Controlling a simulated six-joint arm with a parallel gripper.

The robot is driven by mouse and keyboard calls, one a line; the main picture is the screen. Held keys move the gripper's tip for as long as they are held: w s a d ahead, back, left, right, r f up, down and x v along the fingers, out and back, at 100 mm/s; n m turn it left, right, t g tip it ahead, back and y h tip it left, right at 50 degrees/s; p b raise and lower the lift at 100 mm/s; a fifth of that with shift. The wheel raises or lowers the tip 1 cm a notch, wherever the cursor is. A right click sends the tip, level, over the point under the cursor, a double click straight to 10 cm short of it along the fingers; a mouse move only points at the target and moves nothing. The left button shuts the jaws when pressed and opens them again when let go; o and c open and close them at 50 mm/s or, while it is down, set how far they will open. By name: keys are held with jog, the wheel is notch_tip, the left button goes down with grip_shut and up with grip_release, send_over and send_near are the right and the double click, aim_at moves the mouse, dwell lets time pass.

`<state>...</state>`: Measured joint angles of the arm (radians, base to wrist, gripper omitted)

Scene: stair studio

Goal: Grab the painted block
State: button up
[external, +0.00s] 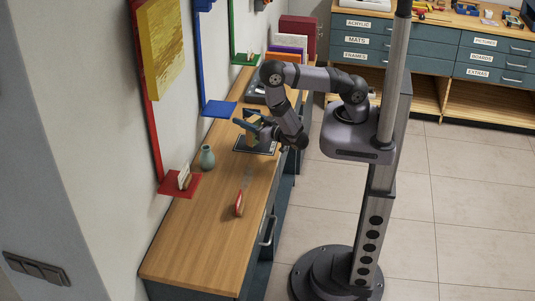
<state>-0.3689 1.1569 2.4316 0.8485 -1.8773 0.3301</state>
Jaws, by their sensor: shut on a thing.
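My gripper (250,130) is low over the wooden counter, at the dark-framed piece that lies there. It is shut on a small pale tan block (251,138), which I take to be the painted block. The block is mostly hidden by the fingers. I cannot tell whether it touches the dark-framed piece (243,149) below it.
The wooden counter (205,248) runs along the wall. A green-grey vase (207,157), a red-handled tool (239,204) and a red shelf (187,185) with a card are nearer. A blue shelf (220,109) is beside the gripper. The counter's near end is clear.

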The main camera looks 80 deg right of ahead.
notch_tip(320, 180, up, 7)
jog(key=p, duration=0.2)
jog(key=shift+r, duration=0.15)
dwell(0.3)
